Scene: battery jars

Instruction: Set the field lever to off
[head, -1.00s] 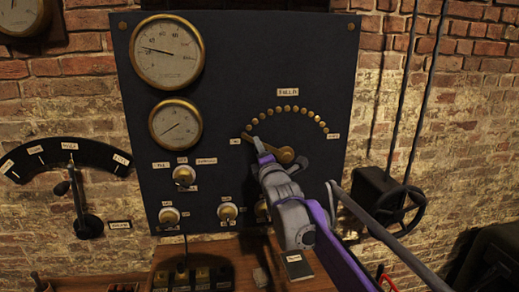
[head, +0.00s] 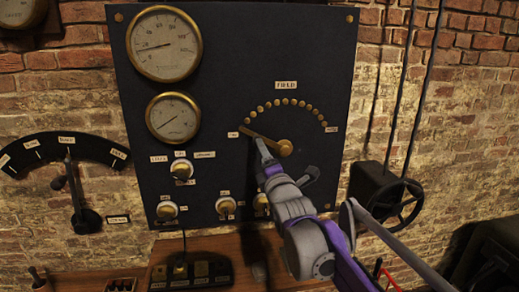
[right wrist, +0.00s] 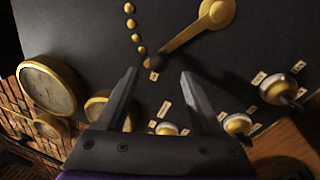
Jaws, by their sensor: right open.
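The field lever (head: 266,139) is a brass arm on a round pivot on the dark panel, below the arc of brass studs. It points left and slightly up, its end near the small label at the arc's left end. The label's lettering is too small to read. My right gripper (head: 265,155) is just below the lever, close to the panel. In the right wrist view the lever (right wrist: 190,36) runs down-left from its pivot. Its dark end lies just beyond the gap between the open fingers of the gripper (right wrist: 158,75), which hold nothing. Contact is not clear. My left gripper is out of view.
Two round gauges (head: 164,44) sit at the panel's upper left. Several knobs (head: 182,169) lie below them. A curved scale with a handle (head: 76,190) is on the brick wall at left. A handwheel (head: 403,202) is at right. A wooden shelf (head: 85,284) runs below.

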